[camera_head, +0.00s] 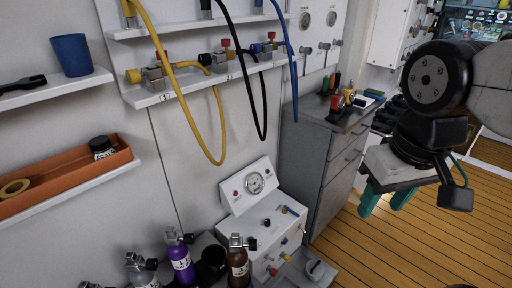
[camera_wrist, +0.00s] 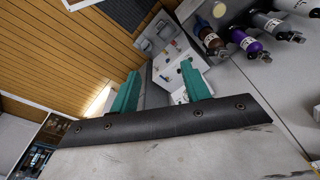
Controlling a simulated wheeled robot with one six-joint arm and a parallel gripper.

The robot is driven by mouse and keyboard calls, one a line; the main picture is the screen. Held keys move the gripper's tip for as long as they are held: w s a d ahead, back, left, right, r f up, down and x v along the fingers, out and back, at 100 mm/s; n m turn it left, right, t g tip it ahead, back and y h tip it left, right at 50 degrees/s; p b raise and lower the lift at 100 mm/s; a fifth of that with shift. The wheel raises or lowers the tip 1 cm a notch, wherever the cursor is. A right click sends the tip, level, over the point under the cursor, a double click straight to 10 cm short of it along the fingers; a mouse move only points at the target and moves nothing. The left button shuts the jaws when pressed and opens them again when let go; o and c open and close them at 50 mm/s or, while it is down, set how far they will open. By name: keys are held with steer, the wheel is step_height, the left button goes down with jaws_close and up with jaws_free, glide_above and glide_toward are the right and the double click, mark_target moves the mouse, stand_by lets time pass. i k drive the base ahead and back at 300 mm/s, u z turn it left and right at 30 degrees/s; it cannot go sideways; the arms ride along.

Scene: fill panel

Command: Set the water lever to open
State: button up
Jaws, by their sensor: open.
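A white fill panel (camera_head: 245,232) stands low in the middle, with a round gauge (camera_head: 255,183) on its sloped back. In the wrist view, my gripper (camera_wrist: 160,74) is open with the white panel (camera_wrist: 164,65) beyond the fingers, partly hidden by the right one.
Gas bottles, one purple (camera_head: 181,262) and one brown (camera_head: 239,266), stand left of the panel. A grey drawer cabinet (camera_head: 325,150) stands behind it. Yellow (camera_head: 183,95), black and blue hoses hang from the wall shelf. Open wooden floor (camera_head: 420,240) lies at the right.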

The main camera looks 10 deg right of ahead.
mark_target(286, 207)
steer(key=k, duration=1.1)
steer(key=z, duration=0.65)
steer(key=i, duration=1.65)
steer(key=u, duration=0.8)
